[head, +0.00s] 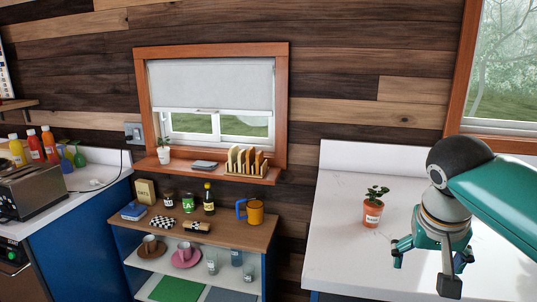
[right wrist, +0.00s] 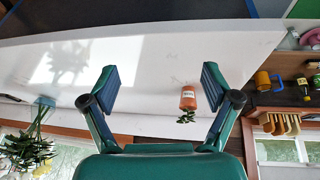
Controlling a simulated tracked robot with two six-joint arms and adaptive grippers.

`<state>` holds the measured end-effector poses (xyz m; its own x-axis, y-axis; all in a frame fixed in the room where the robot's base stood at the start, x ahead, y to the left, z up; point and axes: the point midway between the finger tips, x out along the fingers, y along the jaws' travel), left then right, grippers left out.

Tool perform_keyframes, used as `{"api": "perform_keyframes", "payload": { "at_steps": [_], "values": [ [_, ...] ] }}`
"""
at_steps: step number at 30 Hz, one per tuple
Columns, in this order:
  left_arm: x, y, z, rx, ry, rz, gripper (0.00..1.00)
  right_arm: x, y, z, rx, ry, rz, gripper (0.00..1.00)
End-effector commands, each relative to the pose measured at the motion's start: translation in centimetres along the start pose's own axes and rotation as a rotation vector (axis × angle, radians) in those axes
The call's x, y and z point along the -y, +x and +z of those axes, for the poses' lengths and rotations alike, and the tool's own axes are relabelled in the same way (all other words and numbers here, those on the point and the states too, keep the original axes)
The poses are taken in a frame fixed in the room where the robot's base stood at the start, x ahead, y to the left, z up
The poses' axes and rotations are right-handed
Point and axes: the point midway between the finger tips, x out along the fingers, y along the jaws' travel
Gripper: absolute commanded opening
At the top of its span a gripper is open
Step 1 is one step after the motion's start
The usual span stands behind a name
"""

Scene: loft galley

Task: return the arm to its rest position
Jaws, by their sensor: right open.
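My right gripper (head: 425,270) hangs over the white counter at the right of the head view, its arm coming in from the right edge. Its fingers are spread apart, and in the right wrist view the gap (right wrist: 155,92) between them holds nothing. A small terracotta pot with a green plant (head: 373,212) stands upright on the counter, left of the gripper and apart from it. My left arm and left gripper are not in view.
The white counter (head: 335,235) is mostly clear around the pot. A shelf unit (head: 245,232) with a mug, jars and cups stands left of it, below a window ledge with a toast rack (head: 245,162). The wrist view shows a vase of flowers (right wrist: 35,130) at lower left.

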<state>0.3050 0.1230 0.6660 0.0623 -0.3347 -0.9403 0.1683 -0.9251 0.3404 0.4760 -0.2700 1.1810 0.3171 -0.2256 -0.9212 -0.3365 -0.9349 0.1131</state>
Motion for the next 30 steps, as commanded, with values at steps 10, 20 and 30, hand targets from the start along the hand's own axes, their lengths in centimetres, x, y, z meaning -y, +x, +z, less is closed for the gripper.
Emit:
{"api": "perform_keyframes", "payload": {
  "at_steps": [10,20,30],
  "values": [
    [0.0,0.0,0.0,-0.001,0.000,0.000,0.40,5.0,8.2,1.3,0.063,-0.135,-0.077,0.87],
    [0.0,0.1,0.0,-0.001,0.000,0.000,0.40,12.5,22.9,9.2,0.208,-0.277,-0.276,0.87],
    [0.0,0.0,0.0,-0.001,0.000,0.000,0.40,16.0,36.8,29.3,0.375,-0.175,-0.505,0.87]
  ]
}}
